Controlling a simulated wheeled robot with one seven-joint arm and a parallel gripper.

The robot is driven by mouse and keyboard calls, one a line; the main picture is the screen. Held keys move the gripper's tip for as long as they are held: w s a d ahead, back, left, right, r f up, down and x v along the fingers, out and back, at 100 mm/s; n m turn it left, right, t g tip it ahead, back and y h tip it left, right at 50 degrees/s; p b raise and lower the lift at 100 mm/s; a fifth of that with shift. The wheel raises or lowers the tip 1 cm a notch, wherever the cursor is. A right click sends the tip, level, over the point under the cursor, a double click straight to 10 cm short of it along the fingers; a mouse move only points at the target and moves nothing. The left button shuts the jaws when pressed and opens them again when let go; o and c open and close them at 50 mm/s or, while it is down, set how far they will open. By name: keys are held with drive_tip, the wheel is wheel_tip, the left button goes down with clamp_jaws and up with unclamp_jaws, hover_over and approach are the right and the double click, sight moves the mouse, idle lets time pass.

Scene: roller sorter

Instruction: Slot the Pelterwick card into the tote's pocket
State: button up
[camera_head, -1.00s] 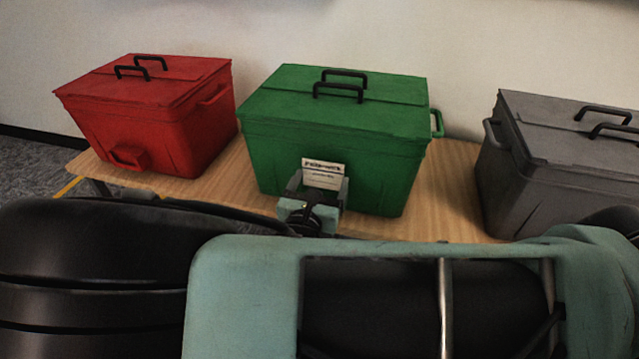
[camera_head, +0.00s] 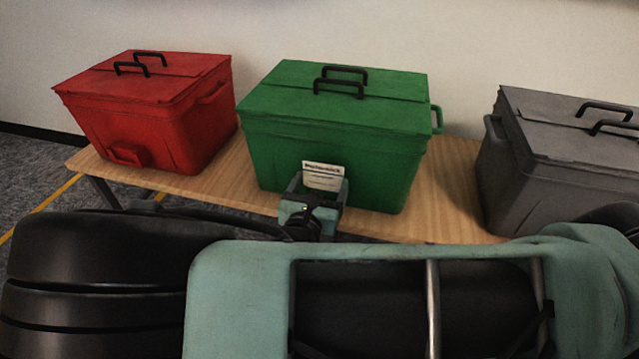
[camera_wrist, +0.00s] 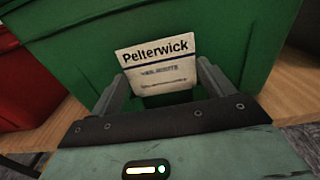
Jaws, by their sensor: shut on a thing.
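The white Pelterwick card (camera_head: 322,177) is upright in front of the green tote (camera_head: 275,155), with its printed name facing me. My gripper (camera_head: 321,187) is shut on the card, one finger at each side edge. In the wrist view, the card (camera_wrist: 158,62) stands between the fingertips of my gripper (camera_wrist: 162,76), tilted slightly in the picture. The green tote's front wall (camera_wrist: 75,55) is close behind it. The green tote's pocket is not clearly visible behind the card and gripper. I cannot tell whether the card's lower edge is inside it.
A red tote (camera_head: 185,125) with a pocket on its front stands at the left. A grey tote (camera_head: 545,180) stands at the right. All sit on a wooden table (camera_head: 450,215), with bare strips of wood between them. A pale wall is close behind.

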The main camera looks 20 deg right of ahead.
drive_tip(key=shift+f, duration=0.75)
drive_tip(key=o, duration=1)
drive_tip(key=shift+c, duration=0.2)
drive_tip(key=p+v, duration=0.4)
drive_tip(key=v, duration=1.3)
drive_tip(key=shift+a, duration=0.15)
drive_tip(key=shift+s, duration=0.15)
